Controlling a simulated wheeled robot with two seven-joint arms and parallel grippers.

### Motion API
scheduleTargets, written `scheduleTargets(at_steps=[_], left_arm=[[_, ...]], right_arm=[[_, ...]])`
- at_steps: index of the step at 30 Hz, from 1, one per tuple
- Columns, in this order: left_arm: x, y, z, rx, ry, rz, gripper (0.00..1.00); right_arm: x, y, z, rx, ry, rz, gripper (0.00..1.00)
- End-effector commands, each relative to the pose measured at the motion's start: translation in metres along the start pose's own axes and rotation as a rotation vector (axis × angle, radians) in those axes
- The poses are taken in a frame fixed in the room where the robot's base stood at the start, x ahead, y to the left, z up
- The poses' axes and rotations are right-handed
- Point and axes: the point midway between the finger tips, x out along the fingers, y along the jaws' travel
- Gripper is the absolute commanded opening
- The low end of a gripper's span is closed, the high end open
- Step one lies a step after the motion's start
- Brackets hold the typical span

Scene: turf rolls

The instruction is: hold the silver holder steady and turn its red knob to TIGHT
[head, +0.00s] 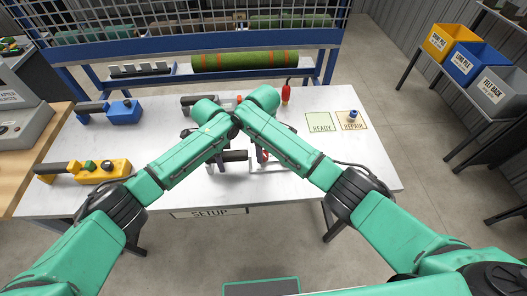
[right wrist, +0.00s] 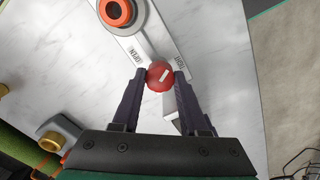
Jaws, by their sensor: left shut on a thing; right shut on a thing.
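The silver holder (right wrist: 160,35) lies on the white table; the right wrist view shows its plate with an orange ring and two labels near the red knob. The red knob (right wrist: 159,76) sits between the fingertips of my right gripper (right wrist: 159,78), which is shut on it. Its white mark slants to the upper right, toward the right-hand label. In the head view my right gripper (head: 262,157) points down over the holder. My left gripper (head: 221,158) is shut at the holder's black handle (head: 236,156); my arms partly hide this grasp.
A yellow tool (head: 115,168) and a blue tool (head: 125,111) lie on the table's left. READY (head: 319,122) and REPAIR (head: 352,127) squares are at the right, with a small blue item on REPAIR. A red bottle-like object (head: 286,93) stands behind my arms. A turf roll (head: 245,61) lies behind.

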Motion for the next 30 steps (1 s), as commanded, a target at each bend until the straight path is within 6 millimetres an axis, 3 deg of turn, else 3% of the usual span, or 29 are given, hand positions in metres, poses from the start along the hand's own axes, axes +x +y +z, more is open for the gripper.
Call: scheduleTargets(at_steps=[15,30], left_arm=[[0.0018,0.0013,0.0006,0.0,-0.002,0.004,0.0],[0.0019,0.0015,0.0004,0.001,-0.002,0.004,0.0]], right_arm=[[-0.0022,-0.0007,-0.0025,0.42,0.007,-0.001,0.0],[-0.0026,0.0001,-0.0025,0.554,0.008,0.001,0.0]])
